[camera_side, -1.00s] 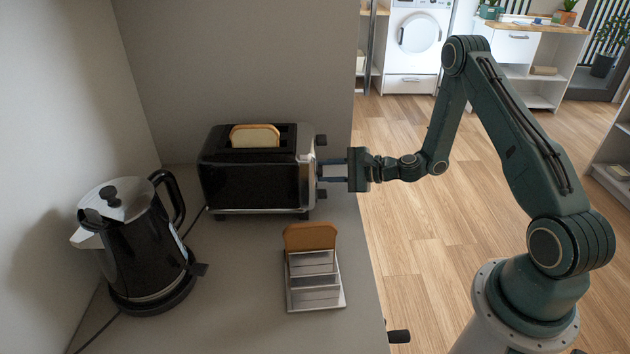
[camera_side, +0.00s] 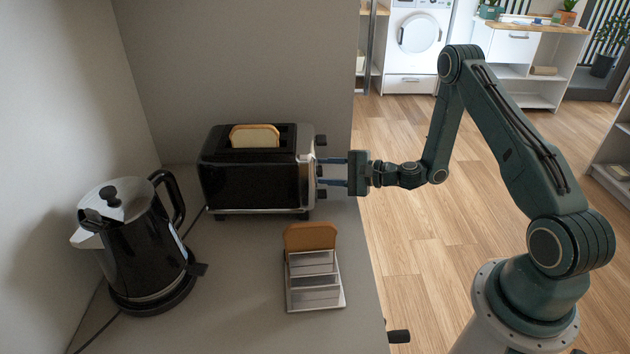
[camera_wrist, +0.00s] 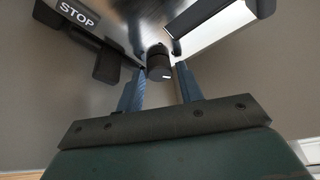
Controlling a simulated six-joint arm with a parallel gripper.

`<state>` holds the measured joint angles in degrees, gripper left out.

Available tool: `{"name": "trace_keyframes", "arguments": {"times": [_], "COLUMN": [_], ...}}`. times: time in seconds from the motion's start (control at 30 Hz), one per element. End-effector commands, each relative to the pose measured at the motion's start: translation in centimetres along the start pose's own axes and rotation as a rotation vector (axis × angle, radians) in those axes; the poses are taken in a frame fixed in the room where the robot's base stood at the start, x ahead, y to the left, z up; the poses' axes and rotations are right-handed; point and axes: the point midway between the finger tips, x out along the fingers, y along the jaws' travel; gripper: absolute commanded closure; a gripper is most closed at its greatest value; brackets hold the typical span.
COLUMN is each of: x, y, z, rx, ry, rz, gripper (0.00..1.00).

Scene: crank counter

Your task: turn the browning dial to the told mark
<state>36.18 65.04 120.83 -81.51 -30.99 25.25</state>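The black and silver toaster (camera_side: 250,185) stands on the counter, its control end facing my gripper. In the wrist view the browning dial (camera_wrist: 158,58) is a small dark round knob with a white mark on its lower right edge. My gripper (camera_side: 325,172) reaches level toward that end from the right. In the wrist view the two blue fingers of my gripper (camera_wrist: 160,80) stand apart, one on each side of the dial, with gaps visible beside it. The dial is too small and partly hidden to make out in the side view. I cannot read any scale around it.
Black parts (camera_wrist: 107,65) and a STOP label (camera_wrist: 78,14) sit near the dial. Bread (camera_side: 255,136) is in the toaster slot. A toast rack (camera_side: 315,290) with a slice stands in front, and a kettle (camera_side: 145,250) at left.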

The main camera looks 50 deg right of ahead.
Motion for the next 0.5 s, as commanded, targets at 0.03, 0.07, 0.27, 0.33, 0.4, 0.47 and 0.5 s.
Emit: {"name": "trace_keyframes", "arguments": {"times": [0.03,0.07,0.27,0.33,0.4,0.47,0.5], "x": [-0.01,0.0,0.01,0.0,-0.08,-0.23,-0.38], "y": [-0.01,-0.01,-0.01,-0.01,0.0,0.0,0.01], "z": [0.0,0.0,0.02,0.02,0.01,0.0,-0.01], "rx": [0.0,0.0,0.0,0.0,0.0,0.0,0.0], "ry": [0.0,0.0,-0.001,-0.001,0.0,0.0,0.0], "rz": [0.0,0.0,0.0,0.0,0.0,0.001,0.001], "gripper": [0.53,0.51,0.51,0.51,0.51,0.51,0.51]}}
